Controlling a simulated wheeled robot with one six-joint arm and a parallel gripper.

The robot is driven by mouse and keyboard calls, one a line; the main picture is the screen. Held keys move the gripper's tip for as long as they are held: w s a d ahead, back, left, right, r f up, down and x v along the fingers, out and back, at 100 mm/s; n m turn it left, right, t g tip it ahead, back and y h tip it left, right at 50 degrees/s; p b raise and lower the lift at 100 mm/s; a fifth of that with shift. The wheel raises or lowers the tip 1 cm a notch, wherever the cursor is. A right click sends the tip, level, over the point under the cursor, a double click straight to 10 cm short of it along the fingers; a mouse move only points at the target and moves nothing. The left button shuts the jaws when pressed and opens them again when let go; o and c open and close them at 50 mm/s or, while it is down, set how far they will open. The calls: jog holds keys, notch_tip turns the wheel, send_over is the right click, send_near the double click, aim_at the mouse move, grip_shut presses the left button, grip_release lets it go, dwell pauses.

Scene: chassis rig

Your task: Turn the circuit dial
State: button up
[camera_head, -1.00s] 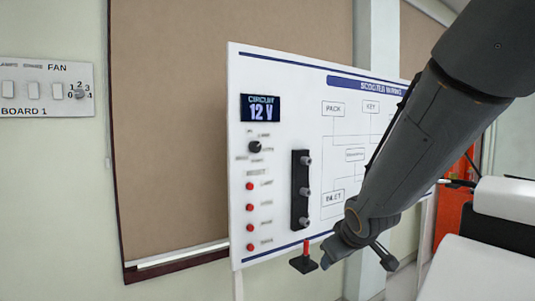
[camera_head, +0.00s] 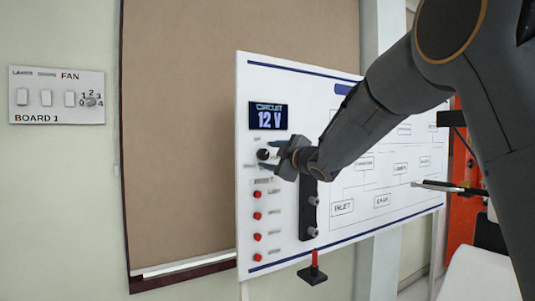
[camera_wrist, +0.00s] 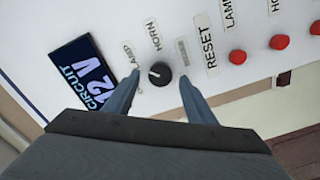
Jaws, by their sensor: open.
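The circuit dial (camera_head: 264,154) is a small black round knob on the white wiring panel (camera_head: 275,212), just below the display (camera_head: 269,116) reading "CIRCUIT 12 V". In the wrist view the dial (camera_wrist: 159,73) shows a light pointer mark, with the labels "LAMP" and "HORN" beside it. My gripper (camera_head: 280,155) is at the dial in the head view. In the wrist view my gripper (camera_wrist: 159,80) is open, with one finger on each side of the dial and a visible gap to both. Whether the fingertips reach the panel's depth is unclear.
Red buttons (camera_head: 258,216) run down the panel below the dial, the top one near a "RESET" label. A black strip with grey terminals (camera_head: 308,212) stands to their right. Board 1 (camera_head: 57,105) hangs on the left wall.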

jog(key=shift+x, duration=0.9)
jog(key=c, duration=1)
jog(key=shift+c, duration=0.2)
jog(key=shift+m+p, duration=0.3)
jog(key=shift+p, duration=0.1)
jog(key=m+p, duration=0.4)
jog(key=m, duration=0.1)
jog(key=shift+r, duration=0.1)
jog(key=m+p, duration=0.3)
jog(key=m, duration=0.3)
jog(key=shift+d+p, duration=0.1)
jog(key=shift+p, duration=0.2)
